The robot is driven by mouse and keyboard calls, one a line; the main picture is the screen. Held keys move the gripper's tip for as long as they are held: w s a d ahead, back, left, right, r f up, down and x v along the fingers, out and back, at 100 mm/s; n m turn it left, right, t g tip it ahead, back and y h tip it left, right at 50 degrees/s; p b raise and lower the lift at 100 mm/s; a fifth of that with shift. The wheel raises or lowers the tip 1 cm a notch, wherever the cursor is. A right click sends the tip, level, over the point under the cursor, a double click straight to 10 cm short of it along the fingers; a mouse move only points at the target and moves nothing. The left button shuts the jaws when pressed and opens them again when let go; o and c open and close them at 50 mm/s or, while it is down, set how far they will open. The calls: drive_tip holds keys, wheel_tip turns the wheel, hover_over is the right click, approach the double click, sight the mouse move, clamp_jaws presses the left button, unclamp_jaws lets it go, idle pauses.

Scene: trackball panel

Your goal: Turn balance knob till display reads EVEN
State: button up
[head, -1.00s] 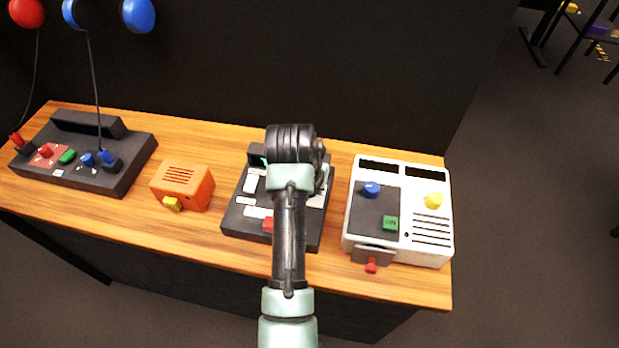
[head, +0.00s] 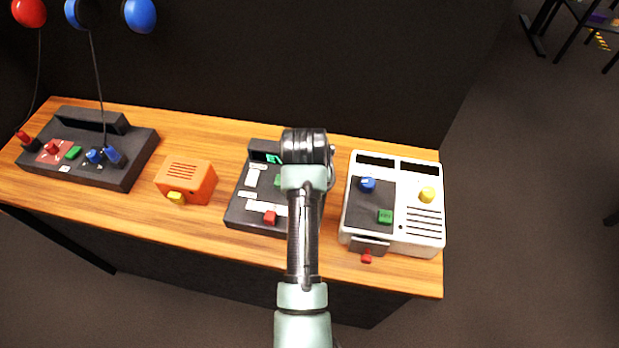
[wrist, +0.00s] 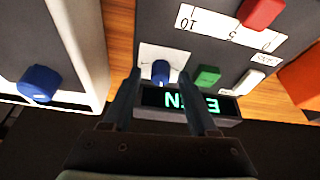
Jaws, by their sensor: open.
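The dark panel (head: 238,214) stands mid-table, partly covered by my arm in the head view. The small blue balance knob (wrist: 160,72) sits on a white plate in the wrist view. My gripper (wrist: 160,76) is open, its fingertips on either side of the knob in the picture; I cannot tell whether they touch it. The display (wrist: 172,98) appears upside down beside it with green letters. In the head view the display (head: 265,157) is partly covered and unreadable.
A white box (head: 422,235) stands to the right, an orange box (head: 187,181) to the left. A dark console (head: 85,170) is at far left.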

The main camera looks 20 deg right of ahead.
drive_tip(key=v, duration=1.3)
drive_tip(key=shift+p, duration=0.45)
drive_tip(key=w+a+r+n+t+h+p, duration=0.15)
drive_tip(key=r+t, duration=0.25)
drive_tip(key=r, duration=0.6)
drive_tip(key=w+a+r+t, duration=0.25)
drive_tip(key=r+t, duration=0.25)
drive_tip(key=r, duration=0.6)
drive_tip(key=w+a+r+n+t+p, duration=0.1)
drive_tip(key=w+a+r+t, duration=0.2)
drive_tip(key=r, duration=0.7)
drive_tip(key=s+a+r+n+t+y, duration=0.1)
drive_tip(key=s+a+r+t, duration=0.2)
drive_tip(key=r, duration=0.8)
drive_tip(key=s+a+r+n+t+y, duration=0.2)
drive_tip(key=s+a+r+t, duration=0.2)
drive_tip(key=s+r+t, duration=0.4)
drive_tip(key=s+r, duration=0.3)
drive_tip(key=shift+s+p, duration=0.25)
drive_tip(key=shift+p, duration=0.15)
